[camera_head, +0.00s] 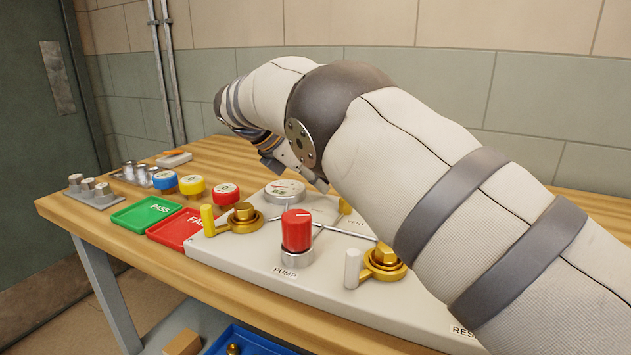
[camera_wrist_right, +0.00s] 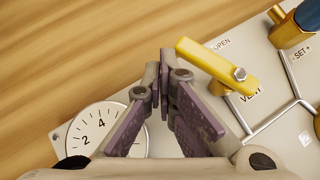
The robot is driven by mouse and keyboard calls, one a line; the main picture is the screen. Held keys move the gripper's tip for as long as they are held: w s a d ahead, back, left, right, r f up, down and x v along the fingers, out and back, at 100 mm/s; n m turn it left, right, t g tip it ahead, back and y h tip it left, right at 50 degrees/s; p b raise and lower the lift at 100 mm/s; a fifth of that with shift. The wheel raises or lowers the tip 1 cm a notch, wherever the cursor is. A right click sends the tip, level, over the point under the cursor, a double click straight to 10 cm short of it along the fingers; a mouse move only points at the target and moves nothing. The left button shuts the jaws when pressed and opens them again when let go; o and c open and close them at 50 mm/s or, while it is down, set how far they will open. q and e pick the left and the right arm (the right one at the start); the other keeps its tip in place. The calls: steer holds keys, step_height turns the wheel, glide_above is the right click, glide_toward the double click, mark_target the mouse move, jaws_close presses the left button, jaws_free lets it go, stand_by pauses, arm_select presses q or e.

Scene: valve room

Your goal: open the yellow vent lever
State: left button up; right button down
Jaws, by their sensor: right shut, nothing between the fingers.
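The yellow vent lever (camera_wrist_right: 212,62) shows in the right wrist view as a flat bar on a bolt, above the word VENT. Its free end points up and left, near the OPEN label (camera_wrist_right: 222,43). In the head view only a small yellow part of it (camera_head: 343,206) shows beside my arm. My right gripper (camera_wrist_right: 164,72) is shut and empty, its fingertips just left of the lever's free end. I cannot tell whether they touch it. In the head view my arm mostly hides this gripper. My left gripper is not in view.
A round gauge (camera_wrist_right: 100,130) lies below left of the fingers. A red PUMP knob (camera_head: 297,230), a brass valve with a yellow handle (camera_head: 242,218) and one with a white handle (camera_head: 384,262) stand on the panel (camera_head: 235,268). Green (camera_head: 146,213) and red trays lie left.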

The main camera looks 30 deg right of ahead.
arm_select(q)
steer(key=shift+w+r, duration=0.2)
arm_select(e)
steer(key=shift+d, duration=1.05)
stand_by(0.5)
